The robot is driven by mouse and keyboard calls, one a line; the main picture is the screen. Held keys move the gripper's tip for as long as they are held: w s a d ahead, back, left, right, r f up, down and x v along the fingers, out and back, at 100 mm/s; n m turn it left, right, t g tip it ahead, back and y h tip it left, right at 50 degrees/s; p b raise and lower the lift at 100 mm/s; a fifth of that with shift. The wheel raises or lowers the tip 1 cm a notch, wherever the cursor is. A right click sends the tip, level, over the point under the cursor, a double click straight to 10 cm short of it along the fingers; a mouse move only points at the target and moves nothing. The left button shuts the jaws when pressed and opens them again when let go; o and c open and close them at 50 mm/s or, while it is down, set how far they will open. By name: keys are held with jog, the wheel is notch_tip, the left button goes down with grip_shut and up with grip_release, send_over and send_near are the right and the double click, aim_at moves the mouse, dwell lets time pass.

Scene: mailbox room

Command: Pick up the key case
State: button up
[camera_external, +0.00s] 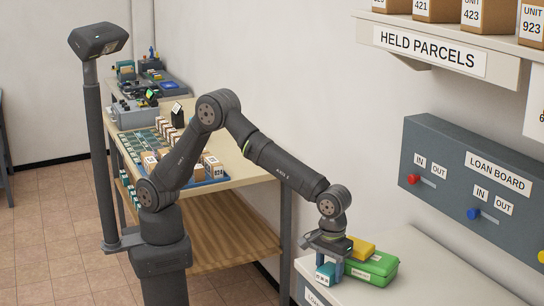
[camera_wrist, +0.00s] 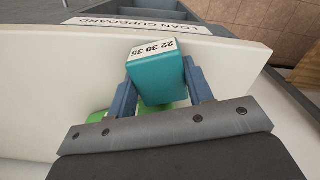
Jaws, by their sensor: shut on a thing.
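A small teal case (camera_external: 326,272) with a white number label is between the fingers of my gripper (camera_external: 330,262), at the front left of the cupboard top. In the wrist view the teal case (camera_wrist: 158,80) sits between my two blue-grey fingers (camera_wrist: 162,88), one along each side, and its label reads "22 30 35". My gripper is shut on it. I cannot tell whether its underside touches the cupboard top. I cannot tell for certain which case is the key case.
A green case (camera_external: 372,268) stands on the white cupboard top (camera_external: 430,270) right behind my gripper, with a yellow box (camera_external: 361,247) by it. The loan board (camera_external: 470,190) and held-parcels shelf (camera_external: 445,50) are on the wall. The top's right part is clear.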

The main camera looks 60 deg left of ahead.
jog(key=shift+r, duration=0.6)
notch_tip(320, 180, up, 3)
jog(key=shift+f, duration=0.15)
jog(key=s+r+g+h, duration=0.1)
jog(key=s+r, duration=0.2)
jog(key=s, duration=0.5)
jog(key=s+r+g, duration=0.1)
jog(key=s+r, duration=0.2)
jog(key=s, duration=0.5)
notch_tip(320, 180, up, 10)
jog(key=n+t+h, duration=0.2)
jog(key=n+h, duration=1.2)
jog(key=h, duration=0.3)
send_over(330, 268)
jog(key=s, duration=0.3)
jog(key=w+f, duration=0.2)
jog(key=w, duration=0.1)
jog(key=w+a+f, duration=0.1)
jog(key=w+f, duration=0.1)
jog(key=w, duration=0.2)
jog(key=w+f, duration=0.3)
jog(key=w, duration=0.1)
jog(key=shift+a, duration=0.3)
jog(key=shift+f, duration=2)
